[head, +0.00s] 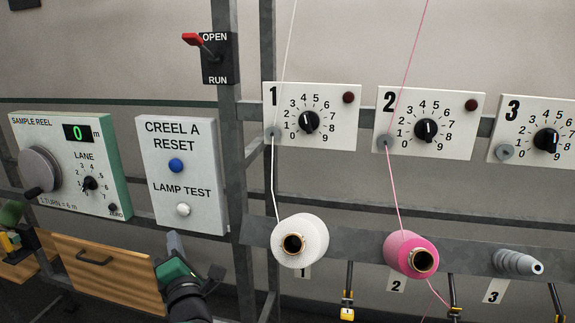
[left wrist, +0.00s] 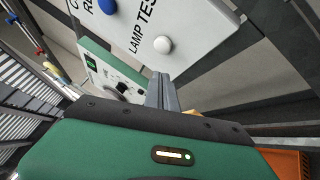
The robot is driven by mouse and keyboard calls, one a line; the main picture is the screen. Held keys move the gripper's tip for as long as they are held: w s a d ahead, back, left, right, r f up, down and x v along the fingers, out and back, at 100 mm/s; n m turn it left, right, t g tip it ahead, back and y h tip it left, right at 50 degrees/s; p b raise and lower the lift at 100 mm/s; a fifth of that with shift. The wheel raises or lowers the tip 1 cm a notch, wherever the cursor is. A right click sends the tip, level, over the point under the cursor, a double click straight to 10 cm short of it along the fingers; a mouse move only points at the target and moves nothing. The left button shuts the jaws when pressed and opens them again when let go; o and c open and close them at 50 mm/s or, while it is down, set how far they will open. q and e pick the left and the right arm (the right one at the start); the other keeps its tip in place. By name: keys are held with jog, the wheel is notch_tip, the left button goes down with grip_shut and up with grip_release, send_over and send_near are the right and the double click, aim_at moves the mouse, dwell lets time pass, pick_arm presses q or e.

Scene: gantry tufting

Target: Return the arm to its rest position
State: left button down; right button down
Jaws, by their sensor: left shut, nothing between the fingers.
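My left gripper (head: 174,244) is at the bottom of the head view, below the Creel A panel (head: 181,178). Its grey fingers are shut with nothing between them, and they point up. It is apart from the panel, in front of the wooden drawer (head: 108,272). In the left wrist view the shut fingers (left wrist: 160,92) stand beyond the green gripper body, below the white lamp test button (left wrist: 163,44). My right gripper is in neither view.
The sample reel panel (head: 70,163) is at left. A red-handled open/run switch (head: 195,40) is above. White yarn (head: 300,240) and pink yarn (head: 411,254) cones sit on the rail at right, under numbered dial plates. An empty grey holder (head: 517,262) is at station 3.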

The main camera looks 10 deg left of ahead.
pick_arm(q)
jog(key=s+d+f+m+g+h, duration=0.25)
jog(key=d+f+m+h, duration=0.25)
jog(key=f+m, duration=0.35)
jog(key=s+d+f+m+g+h, duration=0.2)
jog(key=d+f+m+g+h, duration=0.15)
jog(key=d+f+m, duration=0.4)
jog(key=s+d+f+m+g+h, duration=0.1)
jog(key=s+f+m+g, duration=0.2)
jog(key=s+f+m, duration=0.3)
jog(key=s+f+m+g+h, duration=0.1)
jog(key=s+f+m+g, duration=0.3)
jog(key=s, duration=0.8)
notch_tip(320, 180, down, 2)
jog(key=m, duration=0.3)
jog(key=shift+s+d, duration=0.25)
jog(key=shift+d, duration=0.1)
